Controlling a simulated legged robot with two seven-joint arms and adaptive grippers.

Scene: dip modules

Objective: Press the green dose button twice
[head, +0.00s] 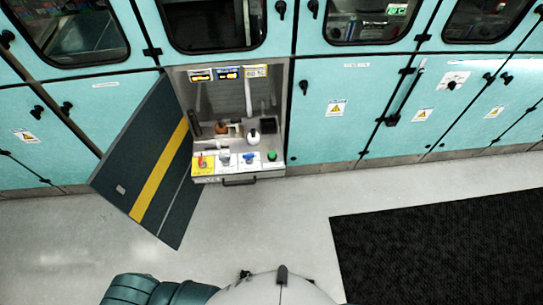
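The green button (272,156) sits at the right end of the sloped front panel (238,163) of an open bay in the teal cabinet wall. Left of it on the same panel are a blue knob (248,158), a white-grey control (224,156) and a red handle on a yellow plate (203,163). The button is small here, and I cannot tell whether it is pressed in. Neither of my grippers shows in the head view, and nothing touches the button.
A dark door with a yellow stripe (160,167) stands open left of the bay. Bottles (253,136) stand inside, below small displays (227,73). A drawer handle (239,182) is under the panel. Grey floor (270,220) lies clear before it; a black mat (440,245) is at right.

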